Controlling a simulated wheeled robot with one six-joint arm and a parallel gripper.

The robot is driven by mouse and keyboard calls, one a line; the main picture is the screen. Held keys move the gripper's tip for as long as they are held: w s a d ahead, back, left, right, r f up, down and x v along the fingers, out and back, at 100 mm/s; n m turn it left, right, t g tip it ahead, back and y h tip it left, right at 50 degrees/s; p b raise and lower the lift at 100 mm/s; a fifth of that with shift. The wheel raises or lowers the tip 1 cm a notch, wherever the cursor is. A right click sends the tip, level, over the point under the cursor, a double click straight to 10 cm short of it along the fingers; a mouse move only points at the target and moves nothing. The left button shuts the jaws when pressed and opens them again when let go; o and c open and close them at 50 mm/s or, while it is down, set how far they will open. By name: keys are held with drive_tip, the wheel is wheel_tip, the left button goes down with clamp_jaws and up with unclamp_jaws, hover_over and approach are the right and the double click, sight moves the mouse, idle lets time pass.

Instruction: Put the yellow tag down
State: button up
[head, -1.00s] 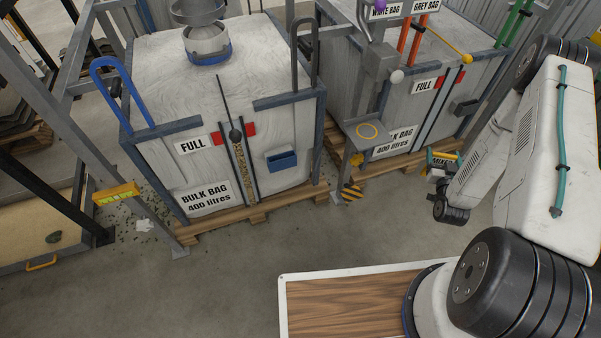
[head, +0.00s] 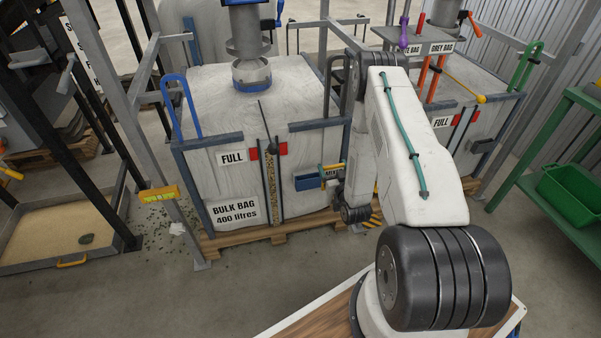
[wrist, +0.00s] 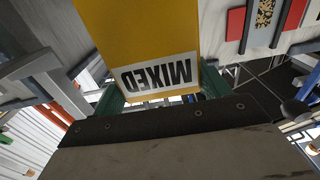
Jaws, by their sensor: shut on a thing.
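The yellow tag (wrist: 140,35) fills the top middle of the wrist view, with a white label reading MIXED, upside down there. My gripper (wrist: 160,92) is shut on it, with green finger parts at both sides of the tag. In the head view the tag (head: 332,167) shows small, at the end of my arm, in front of the left bulk bag (head: 230,130). It appears close to the blue holder (head: 309,182) on that bag's front; I cannot tell whether they touch. My arm hides part of the space between the two bags.
The FULL bulk bag stands in a metal frame on a wooden pallet (head: 270,232). A second full bag (head: 447,105) stands behind my arm. A green rack with a green bin (head: 572,190) is at the right. A sand tray (head: 50,235) is at the left.

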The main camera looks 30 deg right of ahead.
drive_tip(key=w+a, duration=0.1)
drive_tip(key=w, duration=0.2)
drive_tip(key=w+a, duration=0.1)
drive_tip(key=w, duration=0.3)
drive_tip(key=w+a+f, duration=0.1)
drive_tip(key=w, duration=0.3)
drive_tip(key=shift+w+a, duration=0.1)
drive_tip(key=shift+w, duration=0.45)
wheel_tip(320, 180, down, 3)
drive_tip(key=shift+s+f, duration=0.1)
drive_tip(key=shift+s, duration=0.05)
drive_tip(key=shift+f, duration=0.25)
drive_tip(key=shift+f, duration=0.6)
drive_tip(key=o, duration=1)
drive_tip(key=shift+r, duration=0.1)
